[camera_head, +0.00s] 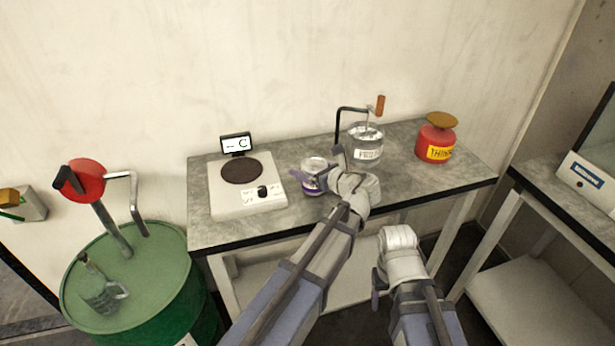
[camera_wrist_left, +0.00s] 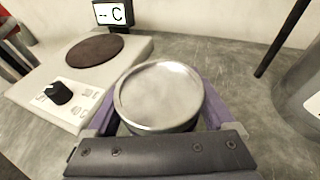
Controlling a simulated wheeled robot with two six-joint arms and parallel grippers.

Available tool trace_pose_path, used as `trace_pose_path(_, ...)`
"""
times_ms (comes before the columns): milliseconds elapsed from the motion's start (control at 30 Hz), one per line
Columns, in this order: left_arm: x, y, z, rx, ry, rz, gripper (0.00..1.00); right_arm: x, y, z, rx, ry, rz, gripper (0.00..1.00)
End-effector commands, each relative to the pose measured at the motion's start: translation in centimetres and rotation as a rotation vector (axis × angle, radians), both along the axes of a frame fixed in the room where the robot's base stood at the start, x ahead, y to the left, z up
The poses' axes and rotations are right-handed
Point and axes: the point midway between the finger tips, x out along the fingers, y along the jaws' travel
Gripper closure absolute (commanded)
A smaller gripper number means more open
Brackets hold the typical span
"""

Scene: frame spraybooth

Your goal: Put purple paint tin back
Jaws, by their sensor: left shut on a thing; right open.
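The purple paint tin (camera_head: 314,168) is on the bench, right of the hotplate, with a silvery lid and a purple band partly hidden by my gripper. My left gripper (camera_head: 318,182) is shut on it. In the left wrist view the tin's round metal lid (camera_wrist_left: 158,95) lies between the two purple fingers of my left gripper (camera_wrist_left: 160,118). The tin looks upright; I cannot tell if its base touches the bench. My right gripper (camera_head: 378,286) is open and empty, low in front of the bench.
A white hotplate (camera_head: 228,198) with a display stands left on the bench (camera_head: 290,215). A metal pot (camera_head: 366,150) with a black bent rod beside it and a red thinner can (camera_head: 436,142) stand right. A green drum (camera_head: 160,270) with a pump is left of the bench.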

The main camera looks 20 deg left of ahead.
Motion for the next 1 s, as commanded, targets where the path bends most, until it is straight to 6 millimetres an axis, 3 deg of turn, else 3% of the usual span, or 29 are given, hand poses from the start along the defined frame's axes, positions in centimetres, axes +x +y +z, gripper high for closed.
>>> trace_pose_path(33,0.0,0.01,-0.76,0.001,-0.001,0.0,1.0,0.01,0.0,-0.78,0.0,0.0,0.0,0.36)
trace_pose_path(433,0.01,0.01,-0.94,0.001,-0.001,0.0,1.0,0.0,0.0,-0.97,0.0,0.0,0.0,0.36)
trace_pose_path(467,0.0,0.0,-0.94,0.0,0.0,0.0,0.11,0.0,0.0,-0.95,0.0,0.0,0.0,0.36)
trace_pose_path(533,-0.01,0.01,-0.83,0.0,0.0,0.0,0.03,0.0,0.0,-0.83,0.0,0.0,0.0,0.36)
trace_pose_path(567,-0.01,0.01,-0.83,0.0,0.0,0.0,0.0,0.0,0.0,-0.83,0.0,0.0,0.0,0.36)
trace_pose_path(1000,-0.13,0.0,-0.31,0.0,0.0,0.0,0.0,0.0,0.0,-0.31,0.0,0.0,0.0,0.36)
